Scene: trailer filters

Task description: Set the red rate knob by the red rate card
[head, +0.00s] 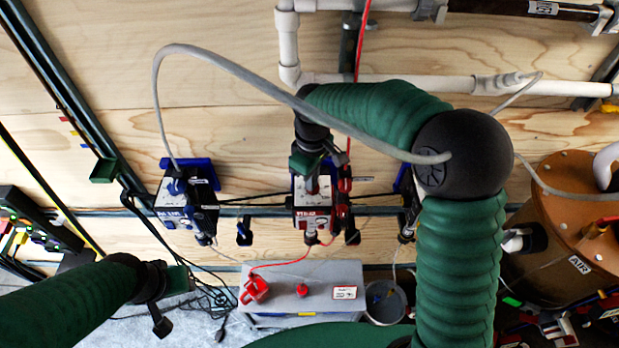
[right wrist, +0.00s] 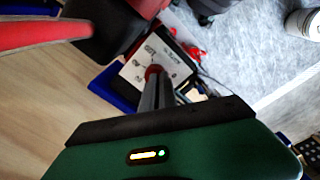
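The red-marked pump unit (head: 312,218) is mounted on the wooden wall near the middle of the head view. In the right wrist view, its white dial face (right wrist: 140,65) shows printed marks around a small red knob (right wrist: 153,71). My right gripper (head: 312,180) comes down over this unit. In the right wrist view its grey fingers (right wrist: 158,88) reach the red knob, but whether they are closed on it is unclear. A small white card with red print (head: 345,292) lies on the grey box; its text is too small to read. My left gripper (head: 172,302) is low at left, away from the units.
A blue-marked unit (head: 187,208) is left of the red one; another is partly hidden behind my right arm. A grey cable arcs across the head view. The grey box (head: 325,272) holds a red connector (head: 254,289). A brown tank (head: 560,235) stands right.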

